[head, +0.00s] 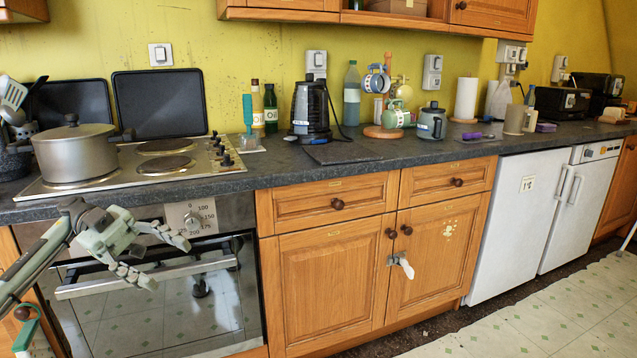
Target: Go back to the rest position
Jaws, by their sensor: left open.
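My left gripper (168,262) is grey-green and comes in from the left on its arm. Its fingers are spread apart with nothing between them. In the picture it lies in front of the oven door (190,320), near the oven handle (105,288). I cannot tell whether it touches the handle. My right gripper is out of view.
A dark worktop (270,166) runs along the wall, with a pot (75,150) on the hob (140,180). A kettle (310,108), bottles and mugs stand further right. Wooden cupboards (335,270) and white appliances (518,220) are below. The floor (560,320) at lower right is clear.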

